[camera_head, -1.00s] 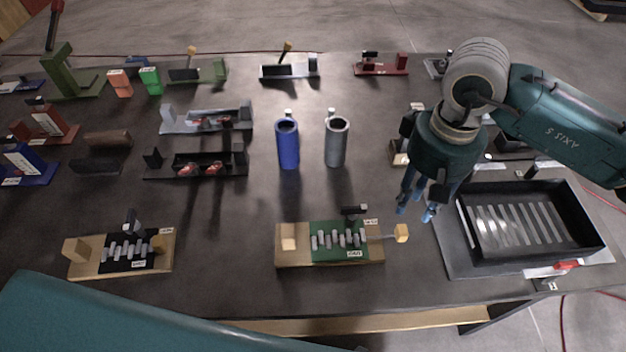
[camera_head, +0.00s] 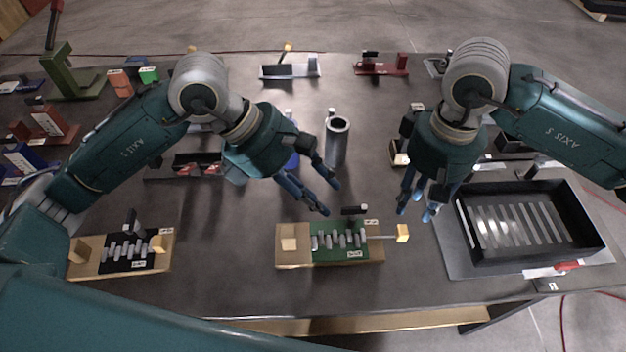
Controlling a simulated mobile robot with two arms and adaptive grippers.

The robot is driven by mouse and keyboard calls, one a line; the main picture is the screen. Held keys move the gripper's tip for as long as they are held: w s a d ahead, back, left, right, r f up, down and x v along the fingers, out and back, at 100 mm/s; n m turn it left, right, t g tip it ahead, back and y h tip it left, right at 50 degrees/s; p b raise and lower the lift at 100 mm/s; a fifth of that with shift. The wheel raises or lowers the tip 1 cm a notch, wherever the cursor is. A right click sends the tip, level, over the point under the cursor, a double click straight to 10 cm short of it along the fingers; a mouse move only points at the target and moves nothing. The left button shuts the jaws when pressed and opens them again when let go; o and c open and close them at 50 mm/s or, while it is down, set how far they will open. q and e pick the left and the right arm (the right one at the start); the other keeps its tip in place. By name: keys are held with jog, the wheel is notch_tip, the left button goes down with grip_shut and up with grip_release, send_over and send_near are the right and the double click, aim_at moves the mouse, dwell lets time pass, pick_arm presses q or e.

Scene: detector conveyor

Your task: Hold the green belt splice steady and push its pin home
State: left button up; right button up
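The green belt splice (camera_head: 325,252) sits on a tan wooden base (camera_head: 293,258) at the front middle of the table, with a row of grey knuckles. Its pin, with a yellow block handle (camera_head: 402,233), sticks out to the right of the base. A small black upright stands behind the green part. My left gripper (camera_head: 332,198) is open and empty, above and behind the splice. My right gripper (camera_head: 414,212) is in the air behind the yellow handle, apart from it; its fingers look parted and nothing shows between them.
A similar black splice (camera_head: 112,265) on a wooden base lies at the front left. A black tray (camera_head: 590,225) with slots stands at the right. A grey cylinder (camera_head: 336,145) stands behind my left gripper. The table between the two splices is clear.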

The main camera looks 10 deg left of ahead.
aim_at(342, 208)
pick_arm(q)
jog(key=x, duration=0.3)
jog(key=w+x, duration=0.1)
jog(key=x, duration=0.5)
jog(key=shift+w+a+f, duration=0.1)
jog(key=shift+w+f, duration=0.2)
jog(key=shift+f, duration=0.15)
